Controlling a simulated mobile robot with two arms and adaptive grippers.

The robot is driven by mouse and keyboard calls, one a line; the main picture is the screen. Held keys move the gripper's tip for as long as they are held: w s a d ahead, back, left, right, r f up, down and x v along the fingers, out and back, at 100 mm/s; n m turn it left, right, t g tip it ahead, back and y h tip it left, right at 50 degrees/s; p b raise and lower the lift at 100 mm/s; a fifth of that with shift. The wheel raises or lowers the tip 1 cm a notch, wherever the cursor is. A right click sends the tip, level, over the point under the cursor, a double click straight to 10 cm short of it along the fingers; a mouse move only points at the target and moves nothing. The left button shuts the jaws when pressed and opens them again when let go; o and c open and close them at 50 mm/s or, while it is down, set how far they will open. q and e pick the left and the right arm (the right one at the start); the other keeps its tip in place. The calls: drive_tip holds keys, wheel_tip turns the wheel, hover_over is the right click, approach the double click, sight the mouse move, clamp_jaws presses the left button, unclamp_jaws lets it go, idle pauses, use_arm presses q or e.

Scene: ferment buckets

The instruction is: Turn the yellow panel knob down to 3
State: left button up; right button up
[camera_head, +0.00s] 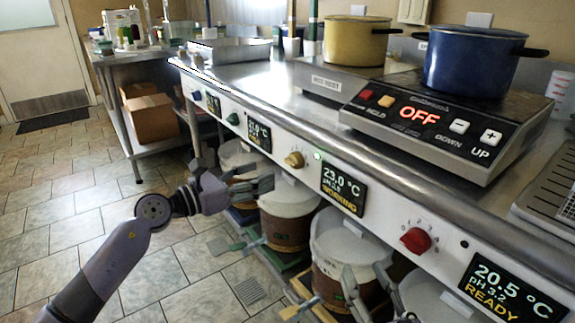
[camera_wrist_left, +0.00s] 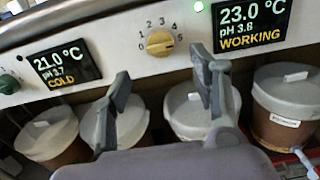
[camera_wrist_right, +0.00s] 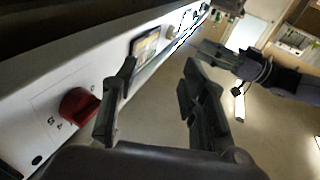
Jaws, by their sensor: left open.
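The yellow panel knob (camera_head: 294,160) is on the front panel, left of the display that reads 23.0 °C and WORKING (camera_head: 343,188). In the left wrist view the knob (camera_wrist_left: 160,43) has a scale from 0 to 5 around it. Its ridge lies nearly sideways, seemingly toward 5. My left gripper (camera_head: 262,177) is open and empty in front of the panel, below and left of the knob, apart from it. My right gripper (camera_head: 369,284) is open and empty, low in front of the panel; the right wrist view shows its spread fingers (camera_wrist_right: 160,85).
A red knob (camera_head: 416,240) and a READY display (camera_head: 508,292) are farther right; a green knob (camera_head: 233,119) is farther left. Lidded buckets (camera_head: 290,200) stand below the panel. A blue pot (camera_head: 472,58) sits on the hotplate unit above. The tiled floor at left is clear.

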sight(289, 164)
use_arm(q)
drive_tip(key=b+x, duration=0.1)
drive_tip(key=x, duration=0.7)
drive_tip(key=shift+w+d, duration=0.3)
drive_tip(key=shift+d, duration=0.15)
use_arm(e)
wheel_tip(289, 164, up, 6)
drive_tip(key=s+t+y, duration=0.1)
drive_tip(key=t, duration=0.2)
drive_tip(key=shift+s+a+t, duration=0.2)
drive_tip(key=shift+s+t, duration=0.2)
use_arm(q)
drive_tip(key=shift+c, duration=0.2)
use_arm(e)
drive_tip(key=shift+r, duration=0.1)
use_arm(q)
drive_tip(key=c, duration=1.1)
